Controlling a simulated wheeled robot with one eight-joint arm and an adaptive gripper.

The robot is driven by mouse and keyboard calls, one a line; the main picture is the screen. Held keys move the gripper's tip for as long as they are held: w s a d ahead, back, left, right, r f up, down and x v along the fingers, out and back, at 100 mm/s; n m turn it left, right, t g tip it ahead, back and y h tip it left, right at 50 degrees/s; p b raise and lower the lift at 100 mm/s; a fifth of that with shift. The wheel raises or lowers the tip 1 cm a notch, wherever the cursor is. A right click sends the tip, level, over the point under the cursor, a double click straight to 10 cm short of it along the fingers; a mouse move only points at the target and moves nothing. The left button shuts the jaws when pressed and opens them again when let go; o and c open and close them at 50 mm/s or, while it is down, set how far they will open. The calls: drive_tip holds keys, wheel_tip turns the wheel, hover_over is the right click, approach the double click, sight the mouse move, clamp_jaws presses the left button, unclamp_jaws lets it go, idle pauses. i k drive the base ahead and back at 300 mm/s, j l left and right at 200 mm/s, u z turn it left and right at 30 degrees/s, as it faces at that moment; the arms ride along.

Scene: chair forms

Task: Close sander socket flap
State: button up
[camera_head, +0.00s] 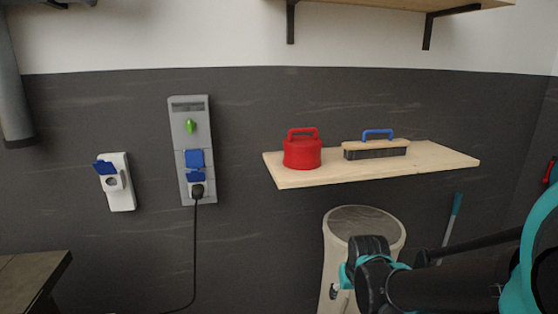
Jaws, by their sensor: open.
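A white wall socket (121,193) is at the left, with its blue flap (104,167) tilted up and open and the round outlet showing. Right of it a grey socket panel (188,108) has a green knob, a blue flap (194,158) lying flat, and a lower blue flap (196,176) above a black plug. I cannot read which socket is for a sander. The end of my arm, with my gripper (362,270), is low right of centre, far from both sockets and in front of the bin. The fingers do not show clearly; it appears empty.
A wooden shelf (440,160) holds a red canister (302,151) and a blue-handled brush (376,147). A pale bin (335,250) stands below. A black cord (194,250) hangs from the plug. A dark bench (30,275) is at lower left.

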sight(103, 167)
drive_tip(key=j+u, duration=0.1)
drive_tip(key=u, duration=1.35)
drive_tip(key=k+j, duration=0.05)
